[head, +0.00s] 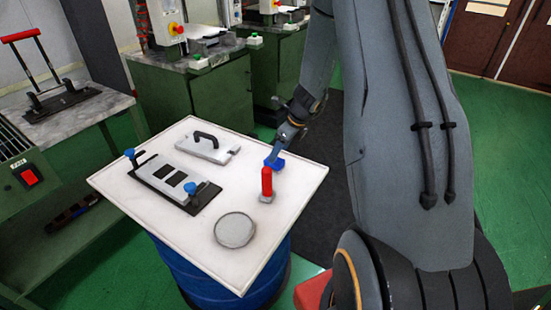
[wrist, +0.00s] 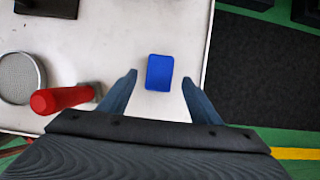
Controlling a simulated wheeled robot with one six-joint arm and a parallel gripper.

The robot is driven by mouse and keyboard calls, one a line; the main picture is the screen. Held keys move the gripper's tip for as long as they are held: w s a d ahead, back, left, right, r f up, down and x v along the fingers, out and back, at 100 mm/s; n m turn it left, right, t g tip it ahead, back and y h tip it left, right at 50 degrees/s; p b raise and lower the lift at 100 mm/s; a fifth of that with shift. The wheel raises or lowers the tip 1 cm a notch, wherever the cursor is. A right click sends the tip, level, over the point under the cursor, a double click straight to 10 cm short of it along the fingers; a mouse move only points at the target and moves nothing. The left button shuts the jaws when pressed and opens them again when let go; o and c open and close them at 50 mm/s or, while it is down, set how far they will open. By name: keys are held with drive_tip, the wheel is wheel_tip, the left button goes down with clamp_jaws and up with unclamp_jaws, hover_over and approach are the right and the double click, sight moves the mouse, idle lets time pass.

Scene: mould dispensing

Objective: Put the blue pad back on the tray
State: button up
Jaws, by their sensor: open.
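The blue pad (wrist: 159,73) lies flat on the white tray (wrist: 168,22) in the wrist view. In the head view the pad (head: 277,163) is near the tray's (head: 313,177) right side, partly hidden by my gripper. My gripper (wrist: 159,82) is open, with one finger on each side of the pad and a gap to both. Nothing is held. The fingers look apart from the pad; their height above the tray is hard to tell. In the head view my gripper (head: 277,156) is directly above the pad.
A red-handled tool (head: 266,183) stands close to the pad. A round grey disc (head: 235,230), a black mould plate with blue knobs (head: 178,180) and a grey plate with a black handle (head: 207,147) also lie on the tray. The tray sits on a blue drum (head: 200,275).

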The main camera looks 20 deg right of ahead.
drive_tip(key=v, duration=0.5)
drive_tip(key=s+a+r+n, duration=0.1)
drive_tip(key=s+a+n, duration=0.2)
drive_tip(key=n, duration=0.1)
drive_tip(key=s+a+r+n+g, duration=0.1)
drive_tip(key=s+a+r+n, duration=0.1)
drive_tip(key=s+a+n, duration=0.1)
drive_tip(key=s+a+r+n, duration=0.2)
drive_tip(key=s+a+n, duration=0.1)
drive_tip(key=n, duration=0.2)
drive_tip(key=shift+s+a+r+g+h, duration=0.2)
drive_tip(key=shift+s+a+g+h, duration=0.1)
drive_tip(key=shift+a+g+h, duration=0.1)
drive_tip(key=s+a+r+n+h, duration=0.1)
drive_tip(key=s+a+n, duration=0.2)
drive_tip(key=s+n, duration=0.4)
drive_tip(key=s+a+r+n+g, duration=0.1)
drive_tip(key=s+a+r+n, duration=0.1)
drive_tip(key=s+n, duration=0.5)
drive_tip(key=a+n, duration=0.1)
drive_tip(key=n, duration=0.2)
drive_tip(key=shift+s+h, duration=0.3)
drive_tip(key=shift+h, duration=0.1)
